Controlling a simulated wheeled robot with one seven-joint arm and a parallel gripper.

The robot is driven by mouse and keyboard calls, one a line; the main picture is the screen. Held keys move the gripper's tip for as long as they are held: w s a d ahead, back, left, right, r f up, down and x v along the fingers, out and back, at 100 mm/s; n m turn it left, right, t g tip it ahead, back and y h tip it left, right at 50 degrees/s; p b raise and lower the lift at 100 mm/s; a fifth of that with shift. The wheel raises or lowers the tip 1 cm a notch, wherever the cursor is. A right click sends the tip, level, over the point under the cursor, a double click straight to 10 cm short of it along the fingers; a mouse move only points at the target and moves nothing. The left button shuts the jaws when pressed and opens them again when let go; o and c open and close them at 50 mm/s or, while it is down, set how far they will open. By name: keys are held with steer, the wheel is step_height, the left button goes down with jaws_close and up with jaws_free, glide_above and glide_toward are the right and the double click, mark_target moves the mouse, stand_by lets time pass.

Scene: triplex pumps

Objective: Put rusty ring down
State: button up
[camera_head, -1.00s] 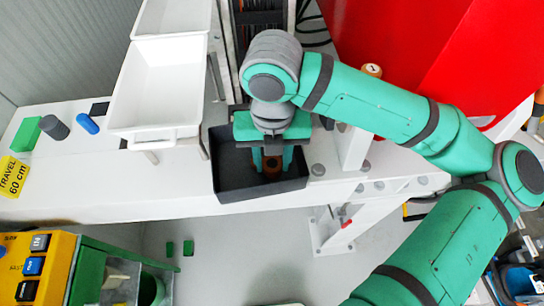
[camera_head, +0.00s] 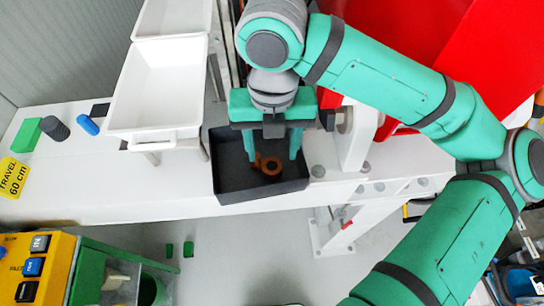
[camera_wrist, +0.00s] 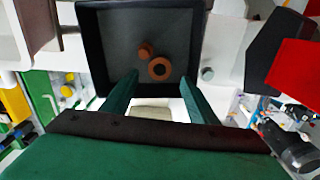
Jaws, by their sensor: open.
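The rusty ring (camera_head: 264,167) lies flat on the floor of a black tray (camera_head: 230,188). In the wrist view the ring (camera_wrist: 151,70) shows a round hole and lies beside a smaller rusty piece (camera_wrist: 144,48). My gripper (camera_head: 272,155) is open and empty above the tray, its two green fingers pointing down. In the wrist view my fingers (camera_wrist: 159,80) are spread on either side of the ring's line and are apart from it.
White bins (camera_head: 158,85) stand to the left of the black tray. A green block (camera_head: 25,135), a dark cylinder (camera_head: 54,128) and a blue piece (camera_head: 88,124) lie on the white bench (camera_head: 110,180). A white bracket stands right of the tray.

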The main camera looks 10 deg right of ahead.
mark_target(273, 166)
step_height(273, 166, up, 7)
stand_by(0.3)
stand_by(0.5)
